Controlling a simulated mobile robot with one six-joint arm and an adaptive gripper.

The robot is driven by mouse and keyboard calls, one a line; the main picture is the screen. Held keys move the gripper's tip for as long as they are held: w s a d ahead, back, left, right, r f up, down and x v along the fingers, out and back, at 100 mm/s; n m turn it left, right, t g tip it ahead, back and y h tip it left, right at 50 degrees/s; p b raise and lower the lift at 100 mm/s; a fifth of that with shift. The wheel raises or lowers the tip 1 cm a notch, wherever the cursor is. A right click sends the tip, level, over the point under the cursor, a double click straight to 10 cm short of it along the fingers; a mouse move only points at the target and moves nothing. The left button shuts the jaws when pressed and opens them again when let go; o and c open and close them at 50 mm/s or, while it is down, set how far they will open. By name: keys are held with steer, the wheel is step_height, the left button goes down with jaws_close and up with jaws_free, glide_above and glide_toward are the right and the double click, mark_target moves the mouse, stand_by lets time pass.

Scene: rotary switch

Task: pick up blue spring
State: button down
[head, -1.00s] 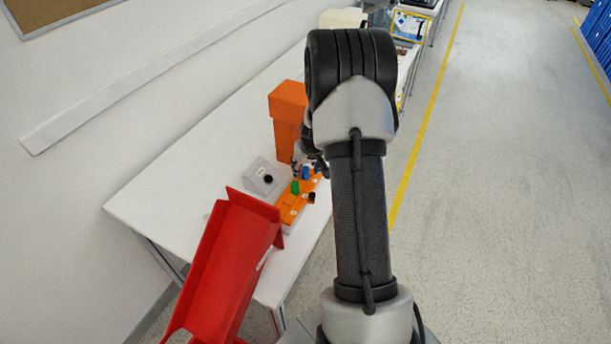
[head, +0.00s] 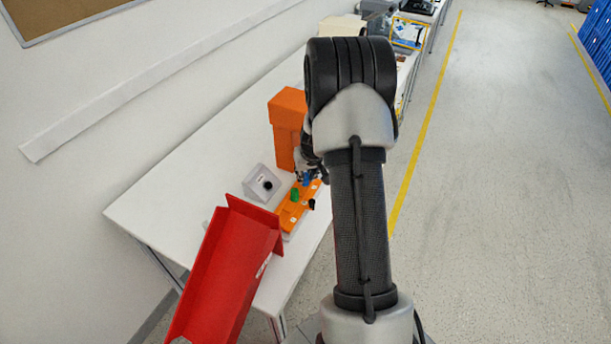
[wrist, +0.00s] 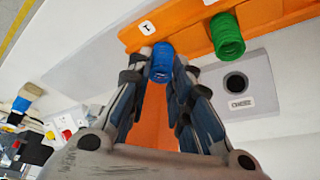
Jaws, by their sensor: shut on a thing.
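The blue spring (wrist: 162,62) is between the fingertips of my gripper (wrist: 160,75) in the wrist view, and the fingers are shut on it. It is close to the orange holder (wrist: 188,42); I cannot tell whether it still touches it. In the head view the blue spring (head: 307,179) shows as a small blue patch at the far part of the orange holder (head: 291,217), beside my gripper (head: 308,174), which is mostly hidden by my arm. A green spring (wrist: 227,35) stands on the holder beside the blue one; it also shows in the head view (head: 295,195).
A grey box with a black round socket (head: 262,183) stands left of the holder. A small black piece (head: 312,204) is at the holder's right edge. The white table (head: 185,180) is clear at left.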

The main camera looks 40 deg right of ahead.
steer(key=shift+r, duration=0.45)
steer(key=p+v, duration=0.1)
steer(key=v, duration=0.1)
steer(key=shift+r, duration=0.3)
steer(key=s+a+b, duration=0.2)
steer(key=s+a, duration=0.1)
steer(key=s, duration=0.5)
steer(key=s+a+b, duration=0.3)
steer(key=s, duration=0.5)
steer(key=shift+a+b, duration=0.3)
steer(key=shift+f, duration=0.1)
